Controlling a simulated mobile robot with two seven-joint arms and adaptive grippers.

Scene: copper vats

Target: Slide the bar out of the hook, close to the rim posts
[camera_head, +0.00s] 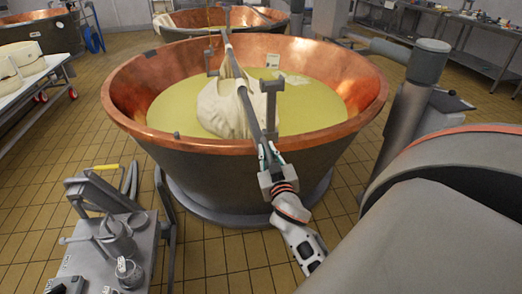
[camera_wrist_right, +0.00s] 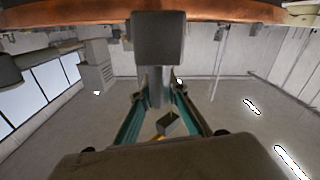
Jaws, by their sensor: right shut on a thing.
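The long grey bar (camera_head: 244,96) slants over the copper vat (camera_head: 135,122), from the far side to the near rim. A white cloth bundle (camera_head: 218,112) hangs around it in the yellow-green liquid. A hook-like bracket (camera_head: 209,62) on a thin rod is left of the bar; whether they touch is unclear. A grey rim post (camera_head: 270,98) stands by the near rim, just right of the bar. My right gripper (camera_head: 267,158) is shut on the bar's near end outside the rim; its teal-edged fingers (camera_wrist_right: 159,105) show in the right wrist view. My left gripper is out of view.
A grey metal stand (camera_head: 143,235) with pots is at the lower left. A white table with cheeses (camera_head: 25,75) is at far left. A grey column (camera_head: 408,105) stands right of the vat. Tiled floor (camera_head: 75,145) is open left of the vat.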

